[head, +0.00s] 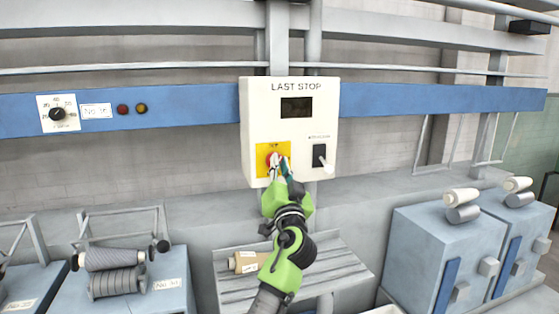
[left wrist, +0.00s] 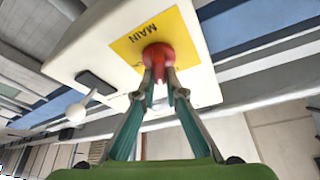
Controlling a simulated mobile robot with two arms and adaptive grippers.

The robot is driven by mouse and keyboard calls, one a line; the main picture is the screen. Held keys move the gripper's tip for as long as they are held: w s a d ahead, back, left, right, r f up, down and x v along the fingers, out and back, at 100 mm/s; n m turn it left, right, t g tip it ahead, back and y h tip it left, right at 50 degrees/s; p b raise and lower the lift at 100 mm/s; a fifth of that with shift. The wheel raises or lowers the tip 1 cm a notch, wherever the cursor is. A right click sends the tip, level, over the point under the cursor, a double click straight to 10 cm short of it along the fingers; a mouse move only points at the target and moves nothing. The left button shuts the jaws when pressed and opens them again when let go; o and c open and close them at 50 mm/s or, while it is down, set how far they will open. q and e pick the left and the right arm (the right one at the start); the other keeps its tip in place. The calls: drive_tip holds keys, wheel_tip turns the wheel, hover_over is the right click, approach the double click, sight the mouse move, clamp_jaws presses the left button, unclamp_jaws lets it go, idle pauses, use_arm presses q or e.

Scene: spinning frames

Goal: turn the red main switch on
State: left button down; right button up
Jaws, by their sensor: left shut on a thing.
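The red main switch (head: 272,159) sits on a yellow plate (head: 262,172) at the lower left of a white control box marked LAST STOP (head: 262,110). In the left wrist view the red switch (left wrist: 158,56) stands out from the yellow plate (left wrist: 172,30), which reads MAIN. My left gripper (head: 280,165) reaches up from below and is shut on the red switch, one finger on each side of it. The fingertips (left wrist: 159,82) hide part of the switch's lower end. My right gripper is not in view.
A black rocker with a white lever (head: 325,163) is right of the switch on the same box. A blue rail (head: 190,112) runs behind. Below stand a slatted shelf with a brown spool (head: 246,262) and blue machine cabinets (head: 425,255).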

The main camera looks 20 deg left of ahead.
use_arm(q)
drive_tip(key=shift+m+g+h+p, duration=0.4)
drive_tip(key=shift+m+h+p, duration=0.45)
drive_tip(key=shift+m+p, duration=1.35)
drive_tip(key=shift+m+g+h+p, duration=0.4)
drive_tip(key=shift+m+h+p, duration=0.5)
drive_tip(key=shift+m+p, duration=1.35)
drive_tip(key=shift+m+g+h+p, duration=0.4)
drive_tip(key=shift+m+h+p, duration=0.75)
drive_tip(key=shift+m, duration=1.8)
drive_tip(key=shift+y, duration=0.3)
drive_tip(key=c, duration=2.1)
unclamp_jaws()
drive_tip(key=shift+w+f, duration=0.1)
drive_tip(key=shift+f, duration=0.05)
